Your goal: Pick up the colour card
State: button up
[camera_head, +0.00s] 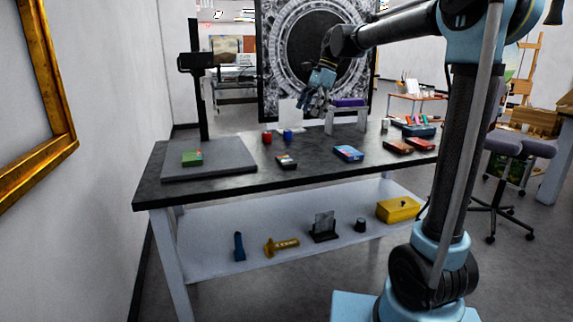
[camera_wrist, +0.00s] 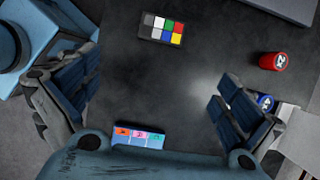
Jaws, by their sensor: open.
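The colour card (camera_head: 286,161) lies flat on the dark tabletop (camera_head: 310,172), near the middle of its front half. In the wrist view the card (camera_wrist: 161,29) is a small dark rectangle with grey, white and coloured patches, near the top centre. My gripper (camera_head: 318,102) hangs above the back part of the table, apart from the card. In the wrist view my gripper (camera_wrist: 158,93) has its fingers wide apart, with only bare tabletop between them. The card lies beyond the fingertips, toward the top of that picture.
A red jar (camera_head: 267,138) and a blue jar (camera_head: 288,136) stand behind the card. A blue box (camera_head: 348,153) lies to its right. A copy stand base (camera_head: 215,158) with a green box (camera_head: 192,158) is at left.

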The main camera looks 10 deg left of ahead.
send_near(286, 160)
jog(key=f, duration=0.3)
jog(key=shift+w+a, duration=0.2)
jog(key=shift+s+a+x, duration=0.1)
jog(key=shift+a+x, duration=0.05)
jog(key=shift+x, duration=1.15)
jog(key=shift+s+a+x, duration=0.15)
jog(key=shift+x, duration=1.2)
jog(key=shift+r, duration=0.15)
jog(key=c, duration=1.1)
